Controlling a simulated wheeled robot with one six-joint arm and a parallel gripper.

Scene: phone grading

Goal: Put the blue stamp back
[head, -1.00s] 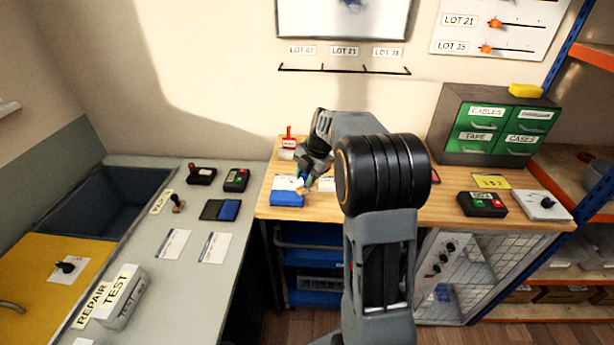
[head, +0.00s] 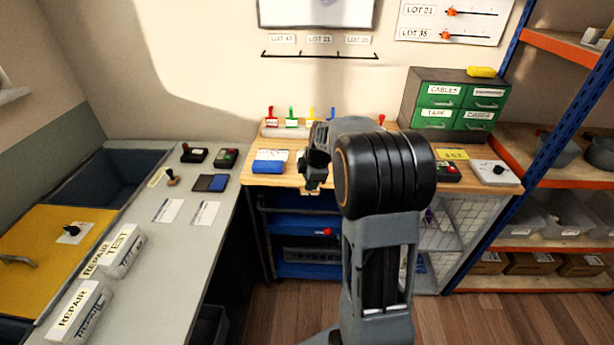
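A pale rack (head: 282,131) stands at the back of the wooden bench. It holds upright stamps with a red handle (head: 271,115), a green handle (head: 291,116) and a yellow handle (head: 311,114). A small blue handle (head: 333,113) shows just right of the yellow one, above my arm; its lower part is hidden. My gripper (head: 312,187) is near the bench's front edge, in front of the rack and apart from it. Its fingers are dark and small, so I cannot tell whether they are open or shut. I see no stamp in them.
A blue block (head: 269,167) with a white card sits left of my gripper. The grey counter (head: 190,232) at left holds a wooden-handled stamp (head: 172,177), an ink pad (head: 210,183) and cards. A green drawer cabinet (head: 455,103) stands at right. My arm hides the bench's middle.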

